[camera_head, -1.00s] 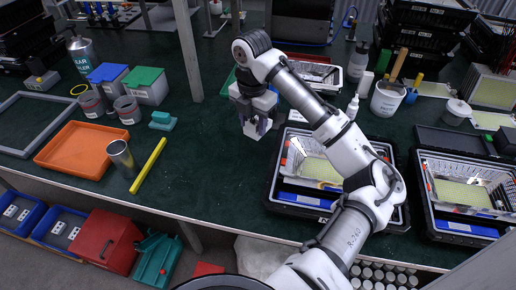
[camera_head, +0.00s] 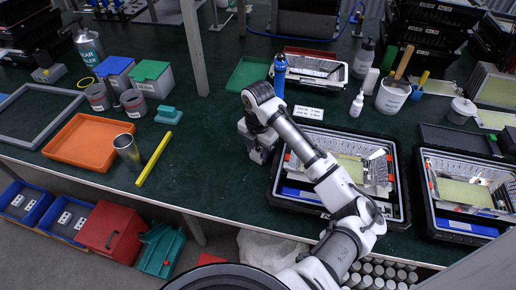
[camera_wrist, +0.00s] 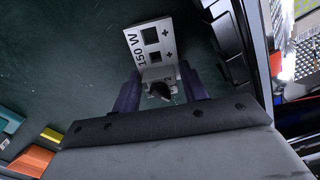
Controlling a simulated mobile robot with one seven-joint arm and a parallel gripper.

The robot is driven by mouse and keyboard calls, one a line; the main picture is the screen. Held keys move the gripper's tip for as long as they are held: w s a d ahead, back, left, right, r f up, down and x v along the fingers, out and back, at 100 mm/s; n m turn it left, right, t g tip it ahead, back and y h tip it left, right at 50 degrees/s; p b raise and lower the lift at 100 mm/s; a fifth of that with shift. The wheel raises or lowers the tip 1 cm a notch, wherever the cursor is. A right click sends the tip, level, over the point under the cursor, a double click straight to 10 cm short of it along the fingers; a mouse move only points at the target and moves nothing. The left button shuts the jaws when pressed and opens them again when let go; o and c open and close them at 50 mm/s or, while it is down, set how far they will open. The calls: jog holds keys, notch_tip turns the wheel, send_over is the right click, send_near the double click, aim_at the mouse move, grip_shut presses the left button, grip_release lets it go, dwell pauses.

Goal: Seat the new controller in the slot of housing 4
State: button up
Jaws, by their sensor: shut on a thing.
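My gripper (camera_head: 260,154) is shut on the controller (camera_wrist: 150,45), a pale block marked "150 W" with dark square openings and plus signs. It also shows between the dark fingers in the wrist view (camera_wrist: 158,84). In the head view the gripper hangs over the green bench, just left of the nearer black housing (camera_head: 277,203); the controller is mostly hidden there. This housing holds a pale yellow panel, a silver reflector and a blue part; my arm covers part of it. A second housing (camera_head: 432,212) stands to its right. I cannot read which is housing 4.
An orange tray (camera_head: 80,145) and a yellow bar (camera_head: 154,160) lie left. The bench between them and my gripper is clear.

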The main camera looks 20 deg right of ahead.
jog(key=shift+f, duration=0.1)
jog(key=o, duration=1)
